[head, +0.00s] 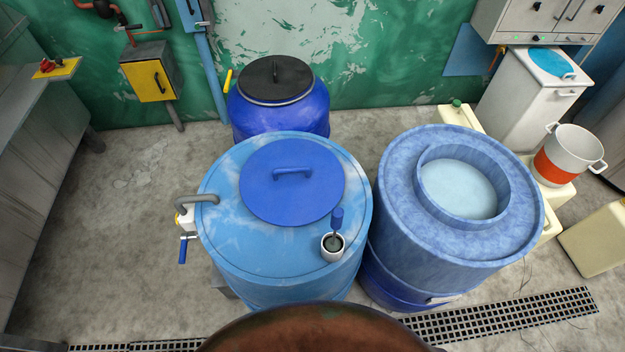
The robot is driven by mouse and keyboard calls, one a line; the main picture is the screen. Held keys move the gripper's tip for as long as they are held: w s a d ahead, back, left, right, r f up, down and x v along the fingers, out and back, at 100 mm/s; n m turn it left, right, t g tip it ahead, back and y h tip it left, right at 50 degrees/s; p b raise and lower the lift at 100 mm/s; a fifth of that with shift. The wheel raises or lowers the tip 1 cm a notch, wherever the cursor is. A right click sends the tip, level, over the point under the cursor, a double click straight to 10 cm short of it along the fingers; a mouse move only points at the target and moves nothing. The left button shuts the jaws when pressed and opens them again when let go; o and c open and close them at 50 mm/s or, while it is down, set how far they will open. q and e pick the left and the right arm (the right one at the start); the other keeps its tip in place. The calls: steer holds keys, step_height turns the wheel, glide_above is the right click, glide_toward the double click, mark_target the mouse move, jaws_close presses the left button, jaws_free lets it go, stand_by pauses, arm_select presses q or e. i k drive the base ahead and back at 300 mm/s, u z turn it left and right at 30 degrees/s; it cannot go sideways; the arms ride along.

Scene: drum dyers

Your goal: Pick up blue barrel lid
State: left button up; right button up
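The blue barrel lid (270,205) is a flat round disc with a raised bar handle (292,173). It lies on top of the light blue barrel (225,240) in the middle of the head view. A white cup (333,254) with dark contents and a blue-handled tool (337,218) in it stands on the same barrel top, beside the lid's lower right edge. Neither of my grippers shows in the head view.
A mottled blue drum (400,200) with a round opening stands close on the right. A dark blue barrel with a black lid (275,75) stands behind. A pipe with a tap (197,203) sticks out at the barrel's left. A brown rounded surface (320,330) fills the bottom centre.

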mark_target(288, 182)
steer(key=z, duration=1.3)
steer(key=k, duration=0.45)
steer(key=u, duration=0.25)
